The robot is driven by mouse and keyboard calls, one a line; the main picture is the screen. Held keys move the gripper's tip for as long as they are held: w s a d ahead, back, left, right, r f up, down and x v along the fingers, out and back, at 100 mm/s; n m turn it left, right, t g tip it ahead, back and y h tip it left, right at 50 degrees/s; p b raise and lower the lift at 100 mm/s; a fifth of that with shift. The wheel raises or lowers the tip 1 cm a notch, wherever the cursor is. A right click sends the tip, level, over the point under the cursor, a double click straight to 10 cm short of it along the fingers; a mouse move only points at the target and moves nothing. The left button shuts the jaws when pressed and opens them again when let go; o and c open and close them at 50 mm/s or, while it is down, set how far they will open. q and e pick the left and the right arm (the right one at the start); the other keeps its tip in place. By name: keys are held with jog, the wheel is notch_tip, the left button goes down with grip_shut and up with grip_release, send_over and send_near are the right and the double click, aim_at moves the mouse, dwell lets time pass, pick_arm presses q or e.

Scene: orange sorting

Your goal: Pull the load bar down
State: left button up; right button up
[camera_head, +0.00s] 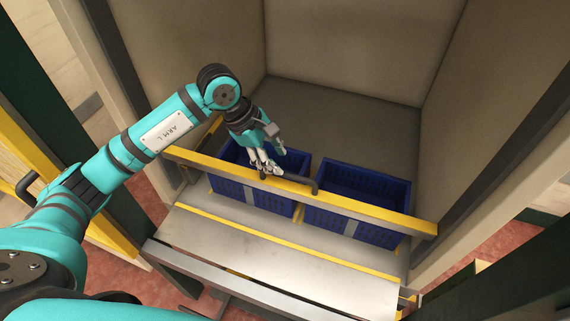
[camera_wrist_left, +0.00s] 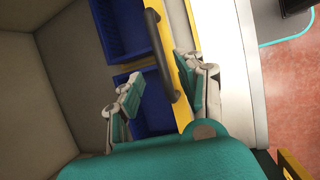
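The yellow load bar (camera_head: 370,212) spans the front of the bay at a slight slope, across the front of two blue crates. A dark handle (camera_head: 300,181) is fixed on it; it also shows in the left wrist view (camera_wrist_left: 162,58). My left gripper (camera_head: 266,167) is at the left end of this handle. In the left wrist view my left gripper (camera_wrist_left: 158,78) has its fingers apart, with the handle running between them. I cannot tell whether either finger touches it. The fingers hide the handle's left end in the head view. My right gripper is not in view.
A left blue crate (camera_head: 238,191) and a right blue crate (camera_head: 336,226) sit side by side behind the bar. Grey walls (camera_head: 345,45) enclose the bay. A pale metal ledge (camera_head: 285,255) with yellow edging lies in front. The bay floor (camera_head: 335,115) behind the crates is clear.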

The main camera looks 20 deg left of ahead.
aim_at(287, 174)
pick_arm(q)
jog(key=p+x, duration=0.1)
jog(key=x, duration=0.4)
jog(key=shift+d+f, duration=0.15)
jog(key=shift+f, duration=0.2)
grip_shut()
